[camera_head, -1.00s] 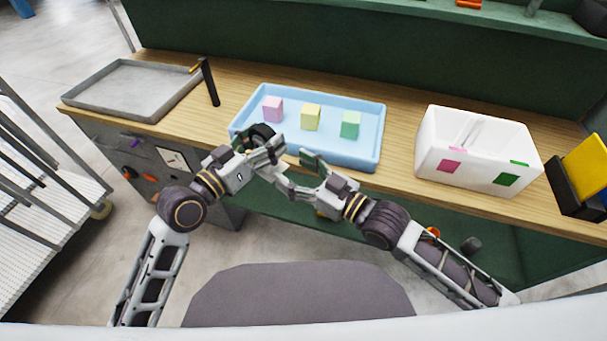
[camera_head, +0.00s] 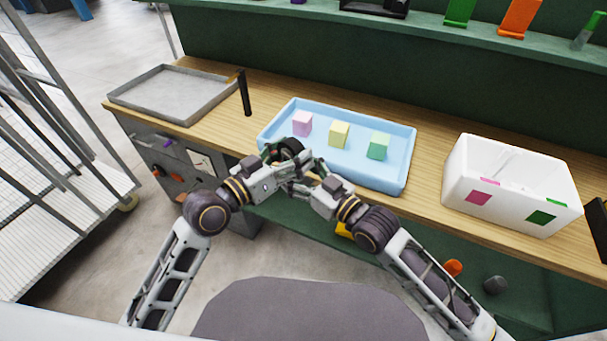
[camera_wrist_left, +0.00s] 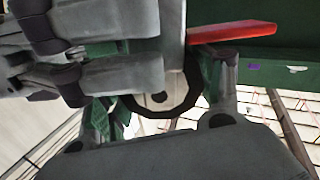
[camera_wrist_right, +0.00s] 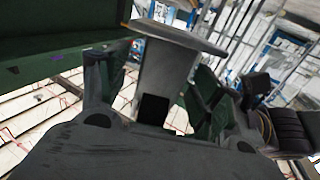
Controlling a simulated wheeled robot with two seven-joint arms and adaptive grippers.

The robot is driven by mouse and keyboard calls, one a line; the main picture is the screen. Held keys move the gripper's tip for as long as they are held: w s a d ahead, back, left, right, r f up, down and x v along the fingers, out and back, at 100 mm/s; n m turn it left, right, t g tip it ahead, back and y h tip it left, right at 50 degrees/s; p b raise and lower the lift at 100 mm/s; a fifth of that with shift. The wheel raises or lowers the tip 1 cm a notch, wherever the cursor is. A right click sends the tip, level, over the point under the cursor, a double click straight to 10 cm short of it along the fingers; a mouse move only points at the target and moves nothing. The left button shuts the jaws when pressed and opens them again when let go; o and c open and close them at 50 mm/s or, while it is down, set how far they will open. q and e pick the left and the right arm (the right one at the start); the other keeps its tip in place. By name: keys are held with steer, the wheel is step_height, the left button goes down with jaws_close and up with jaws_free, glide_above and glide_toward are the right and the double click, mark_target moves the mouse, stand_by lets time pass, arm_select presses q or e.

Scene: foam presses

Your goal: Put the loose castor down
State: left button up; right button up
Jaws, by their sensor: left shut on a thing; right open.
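The loose castor (camera_head: 289,145), with a dark wheel, is in my left gripper (camera_head: 281,160), above the front edge of the blue tray (camera_head: 275,136). In the left wrist view its black wheel and pale hub (camera_wrist_left: 160,98) show between the fingers, partly hidden by grey gripper links. My right gripper (camera_head: 301,178) is close beside the left one. In the right wrist view its open fingers (camera_wrist_right: 160,95) stand either side of a grey bracket-like part (camera_wrist_right: 165,78) with a flat top. I cannot tell whether they touch it.
Pink (camera_head: 302,123), yellow (camera_head: 339,134) and green (camera_head: 378,145) blocks stand in the blue tray. A grey tray (camera_head: 140,97) lies left, with a black upright post (camera_head: 244,93) beside it. A white bin (camera_head: 510,205) stands right. Bare wooden bench (camera_head: 428,178) lies between tray and bin.

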steer(key=shift+w+a, duration=0.1)
steer(key=shift+c, duration=0.3)
steer(key=c, duration=1.2)
arm_select(q)
steer(key=o, duration=1.3)
arm_select(e)
steer(key=shift+r, duration=0.1)
steer(key=shift+c, duration=0.9)
arm_select(q)
steer(key=shift+r, duration=0.1)
